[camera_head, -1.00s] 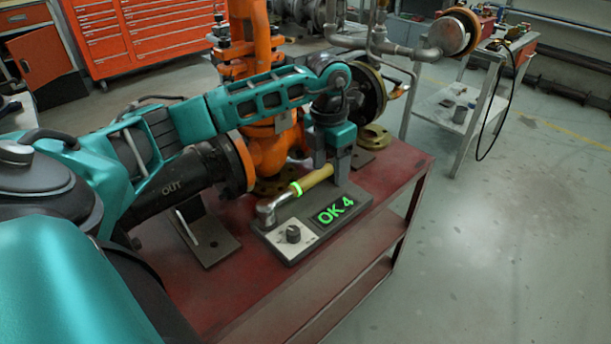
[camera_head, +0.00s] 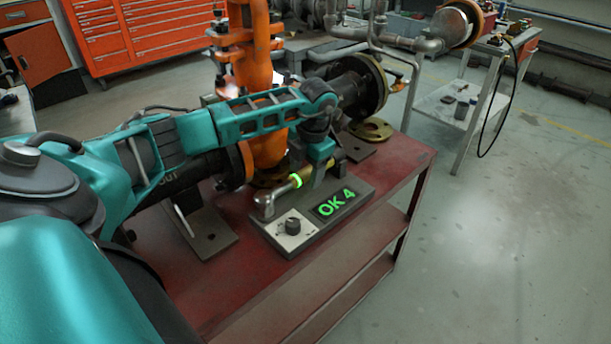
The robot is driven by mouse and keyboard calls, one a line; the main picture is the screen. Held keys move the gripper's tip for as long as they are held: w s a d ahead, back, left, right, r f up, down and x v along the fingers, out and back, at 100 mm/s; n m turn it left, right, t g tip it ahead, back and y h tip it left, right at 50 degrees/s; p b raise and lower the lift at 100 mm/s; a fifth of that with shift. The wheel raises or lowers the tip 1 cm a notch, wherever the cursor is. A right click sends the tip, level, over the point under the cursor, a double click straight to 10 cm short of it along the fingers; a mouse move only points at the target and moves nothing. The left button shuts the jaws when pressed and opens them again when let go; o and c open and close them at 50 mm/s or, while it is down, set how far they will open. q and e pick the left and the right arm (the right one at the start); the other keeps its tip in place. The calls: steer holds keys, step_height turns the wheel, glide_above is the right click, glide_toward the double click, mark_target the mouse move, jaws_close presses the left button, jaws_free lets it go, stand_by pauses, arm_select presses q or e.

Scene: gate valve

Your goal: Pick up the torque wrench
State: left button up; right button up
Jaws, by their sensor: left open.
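The torque wrench (camera_head: 306,176) lies on a dark tester base (camera_head: 262,236) on the red bench. It has a yellow handle, a glowing green ring and a grey metal head at its lower left end. My left gripper (camera_head: 322,177) points down at the middle of the handle and is open. Its fingers hide part of the handle, and yellow shows on both sides of them. I cannot tell whether they touch it. My right gripper is not in view.
The base carries a lit display (camera_head: 334,203) reading "OK 4" and a black knob (camera_head: 292,226) on a white plate. The orange valve (camera_head: 262,70) and black flanged pipe stand close behind my left arm. The red bench (camera_head: 395,185) is bare at right.

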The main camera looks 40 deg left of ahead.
arm_select(q)
steer(key=shift+a+f, duration=0.15)
steer(key=shift+f, duration=0.75)
steer(key=shift+c, duration=0.2)
jaws_close()
steer(key=shift+r, duration=0.15)
